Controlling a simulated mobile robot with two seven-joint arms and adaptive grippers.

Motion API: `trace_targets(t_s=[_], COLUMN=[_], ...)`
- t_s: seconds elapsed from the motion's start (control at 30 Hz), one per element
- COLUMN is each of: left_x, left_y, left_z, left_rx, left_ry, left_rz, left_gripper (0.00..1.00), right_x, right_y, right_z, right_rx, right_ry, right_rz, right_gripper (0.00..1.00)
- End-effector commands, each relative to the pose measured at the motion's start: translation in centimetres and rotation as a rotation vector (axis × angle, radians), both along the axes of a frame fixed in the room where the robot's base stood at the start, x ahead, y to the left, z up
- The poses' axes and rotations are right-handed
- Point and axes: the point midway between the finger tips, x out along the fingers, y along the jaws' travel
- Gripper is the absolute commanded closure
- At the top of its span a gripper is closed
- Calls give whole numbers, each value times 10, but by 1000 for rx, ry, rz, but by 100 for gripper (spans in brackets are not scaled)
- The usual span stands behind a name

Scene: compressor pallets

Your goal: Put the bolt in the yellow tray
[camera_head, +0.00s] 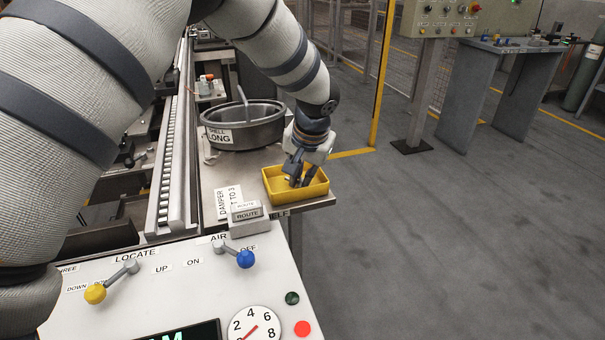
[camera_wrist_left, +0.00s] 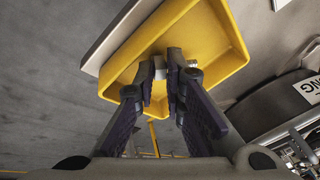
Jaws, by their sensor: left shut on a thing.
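The yellow tray (camera_head: 318,187) sits on the grey shelf near its right end. My left gripper (camera_head: 300,181) reaches down from above, with its fingertips at or inside the tray's opening. In the left wrist view, the fingers (camera_wrist_left: 166,68) are closed on a small pale metal piece, the bolt (camera_wrist_left: 160,70), seen against the yellow tray (camera_wrist_left: 225,55). Most of the bolt is hidden by the fingertips, and I cannot tell whether it touches the tray floor. My right gripper is in neither view.
A round grey bin (camera_head: 262,132) labelled "SHELL LONG" stands behind the tray. A small "ROUTE" block (camera_head: 248,224) is at the front left of the tray. A control panel (camera_head: 180,300) with levers is in front. Open floor lies to the right.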

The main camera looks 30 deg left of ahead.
Motion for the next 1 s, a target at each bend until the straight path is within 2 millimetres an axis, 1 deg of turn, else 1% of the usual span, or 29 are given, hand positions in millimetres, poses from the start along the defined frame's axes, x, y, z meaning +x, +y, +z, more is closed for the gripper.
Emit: trace_targets(t_s=[0.07, 0.37, 0.47, 0.6, 0.73, 0.8, 0.87, 1.0], left_x=[0, 0, -2, -11, -20, -24, -26, -29], left_y=[0, 0, -4, -14, -23, -27, -29, -32], left_z=[-1, 2, 20, 60, 90, 102, 109, 116], left_rx=[0, -1, 0, 0, 0, 1, 0, 0], left_ry=[1, -1, -7, -13, -10, -7, -6, 0], left_rz=[-1, 0, -1, -1, -1, 0, -1, 0], left_gripper=[81, 81, 81, 81, 81, 81, 81, 81], right_x=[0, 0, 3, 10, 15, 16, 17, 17], right_y=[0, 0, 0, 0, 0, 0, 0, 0], right_z=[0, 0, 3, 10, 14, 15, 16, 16], right_rx=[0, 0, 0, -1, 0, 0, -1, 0], right_ry=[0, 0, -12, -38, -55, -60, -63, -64], right_rz=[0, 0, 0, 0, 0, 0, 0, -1], right_gripper=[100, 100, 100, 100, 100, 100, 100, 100])
